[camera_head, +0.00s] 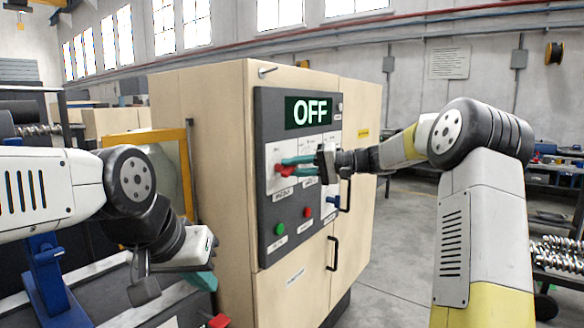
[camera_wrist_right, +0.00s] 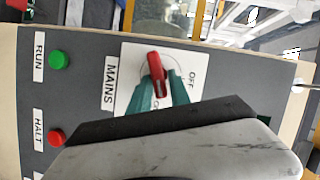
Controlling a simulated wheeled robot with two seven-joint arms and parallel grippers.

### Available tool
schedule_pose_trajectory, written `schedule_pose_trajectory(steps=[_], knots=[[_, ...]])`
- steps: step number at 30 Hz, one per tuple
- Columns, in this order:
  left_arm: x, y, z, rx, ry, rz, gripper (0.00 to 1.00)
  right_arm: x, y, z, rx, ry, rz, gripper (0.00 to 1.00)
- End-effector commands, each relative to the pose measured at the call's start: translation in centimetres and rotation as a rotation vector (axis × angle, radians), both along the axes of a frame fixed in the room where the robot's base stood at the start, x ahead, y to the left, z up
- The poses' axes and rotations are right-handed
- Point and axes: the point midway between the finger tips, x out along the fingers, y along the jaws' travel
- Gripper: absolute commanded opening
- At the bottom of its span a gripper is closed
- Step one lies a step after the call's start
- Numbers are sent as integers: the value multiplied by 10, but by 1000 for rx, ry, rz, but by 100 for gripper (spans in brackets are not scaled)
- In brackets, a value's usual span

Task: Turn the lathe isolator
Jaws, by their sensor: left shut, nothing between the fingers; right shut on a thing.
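A wooden cabinet carries a dark control panel (camera_head: 265,130) with a lit sign reading OFF (camera_head: 310,112). A red switch handle (camera_head: 283,170) sits on a white plate at the panel's left. In the right wrist view this red handle (camera_wrist_right: 155,68) is on a plate labelled MAINS, with OFF beside it and another marking partly covered. My right gripper (camera_head: 290,166) is shut on the red handle, its teal fingers on both sides of it. I cannot read a lathe label. My left gripper (camera_head: 205,281) is shut and empty, low at the left, apart from the cabinet.
A green button (camera_head: 280,229) and a red button (camera_head: 308,212) sit below the switch. A blue handle (camera_head: 332,202) is to their right. Black door handles (camera_head: 334,253) stick out from the cabinet. A yellow frame (camera_head: 150,140) stands left. Floor right of the cabinet is open.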

Motion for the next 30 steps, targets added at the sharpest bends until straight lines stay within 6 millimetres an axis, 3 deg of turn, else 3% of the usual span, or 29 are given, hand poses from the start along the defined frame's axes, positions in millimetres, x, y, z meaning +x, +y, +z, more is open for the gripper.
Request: schedule_pose_trajectory(steps=[15, 30], knots=[[0, 0, 0, 0, 0, 0, 0, 1, -2, -6, 193, 267, -2, 0], [0, 0, 0, 0, 0, 0, 0, 1, -2, -7, 225, 314, -3, 0]])
